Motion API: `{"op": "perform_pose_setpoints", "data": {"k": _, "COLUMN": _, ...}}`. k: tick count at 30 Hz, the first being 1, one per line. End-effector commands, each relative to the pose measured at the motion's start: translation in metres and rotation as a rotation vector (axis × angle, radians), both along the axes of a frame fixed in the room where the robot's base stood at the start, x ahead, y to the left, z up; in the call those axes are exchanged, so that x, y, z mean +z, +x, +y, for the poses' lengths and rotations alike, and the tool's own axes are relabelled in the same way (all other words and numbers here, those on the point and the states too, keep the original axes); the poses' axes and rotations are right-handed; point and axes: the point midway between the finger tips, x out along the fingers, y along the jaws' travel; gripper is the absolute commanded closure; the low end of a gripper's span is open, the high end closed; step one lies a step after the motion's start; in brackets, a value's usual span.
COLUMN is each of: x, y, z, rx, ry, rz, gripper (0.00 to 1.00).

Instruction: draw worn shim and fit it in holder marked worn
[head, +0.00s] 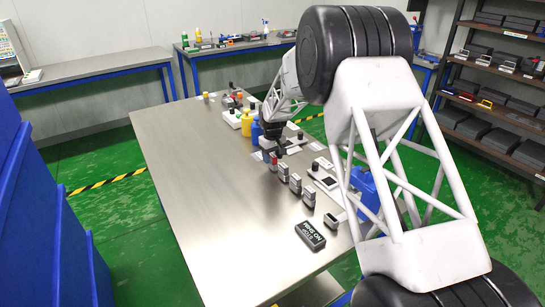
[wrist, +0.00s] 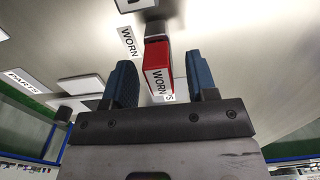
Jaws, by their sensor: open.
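In the wrist view a red block (wrist: 157,57) stands between my gripper's (wrist: 160,75) two blue-padded fingers. It bears a white label with partly hidden letters that look like WORN. My fingers are open, with a gap on each side of the block. A grey piece (wrist: 156,30) shows at the block's far end. A white card reading WORN (wrist: 130,42) lies beside it. In the head view the red block (head: 273,161) is at the far end of a row of grey holders (head: 295,184), and my gripper (head: 272,148) is right at it. I cannot tell which piece is the shim.
A black block with white lettering (head: 310,236) lies at the row's near end. Yellow (head: 246,122) and blue (head: 257,131) bottles stand beyond my gripper. A white PARTS card (wrist: 28,80) shows at left in the wrist view. The table's left side (head: 210,190) is clear.

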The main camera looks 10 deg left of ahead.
Motion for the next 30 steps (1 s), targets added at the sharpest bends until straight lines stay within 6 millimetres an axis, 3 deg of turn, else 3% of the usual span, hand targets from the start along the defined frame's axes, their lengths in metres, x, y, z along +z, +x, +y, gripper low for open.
{"op": "perform_pose_setpoints", "data": {"k": 8, "x": 0.007, "y": 0.0, "z": 0.0, "rx": 0.0, "ry": 0.001, "rz": -0.001, "gripper": 0.48}}
{"op": "perform_pose_setpoints", "data": {"k": 24, "x": 0.067, "y": 0.0, "z": 0.0, "rx": 0.0, "ry": 0.0, "rz": 0.0, "gripper": 0.48}}
{"op": "perform_pose_setpoints", "data": {"k": 30, "x": 0.077, "y": 0.0, "z": 0.0, "rx": 0.0, "ry": 0.0, "rz": 0.0, "gripper": 0.48}}
